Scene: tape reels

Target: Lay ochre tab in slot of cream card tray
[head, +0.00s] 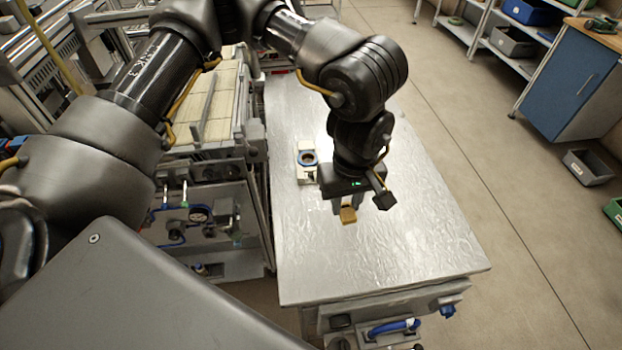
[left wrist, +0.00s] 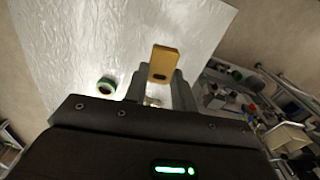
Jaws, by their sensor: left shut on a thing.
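My left gripper (head: 346,207) points down over the metal table and is shut on the ochre tab (head: 348,215). In the left wrist view the tab (left wrist: 163,62) sticks out past the fingertips (left wrist: 158,80) and has a dark slot-like mark. A small cream piece (head: 309,179), apparently the cream card tray, lies on the table left of and behind the gripper. The tray's slot cannot be made out. The tab is apart from the cream piece. My right gripper is not in view.
The shiny table (head: 400,245) is bare in front and to the right. A green-and-black ring (left wrist: 106,86) lies on it in the left wrist view. A machine frame (head: 215,210) borders the table's left side. A blue cabinet (head: 570,80) stands far right.

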